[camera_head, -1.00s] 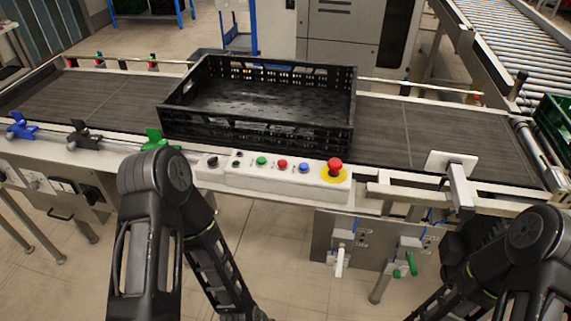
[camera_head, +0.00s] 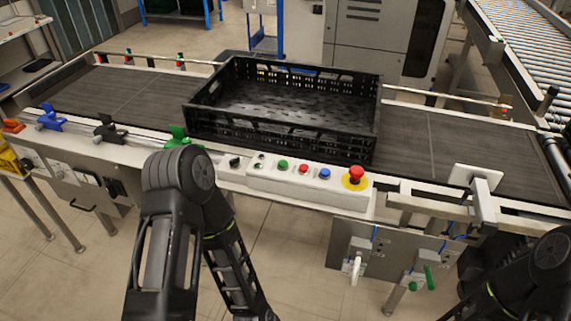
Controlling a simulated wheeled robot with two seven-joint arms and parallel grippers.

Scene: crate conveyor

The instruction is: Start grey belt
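The grey belt (camera_head: 115,89) runs across the view, dark grey and flat, with a black empty-looking crate (camera_head: 277,132) standing on it near the middle. On the belt's front edge is a pale control panel (camera_head: 262,180). It carries a black knob (camera_head: 235,162), a green button (camera_head: 283,165), a red button (camera_head: 304,169), a blue button (camera_head: 325,174) and a red mushroom button (camera_head: 356,174) on a yellow ring. My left arm stands in front of the panel's left end, and my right arm shows at the lower right corner. Neither gripper's fingers are in view.
Blue (camera_head: 50,118), black (camera_head: 108,130) and green (camera_head: 177,137) clamps line the front rail. A white plate on a bracket (camera_head: 475,178) stands at the front right. A roller conveyor (camera_head: 515,45) is at the back right. Bare floor shows below the belt.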

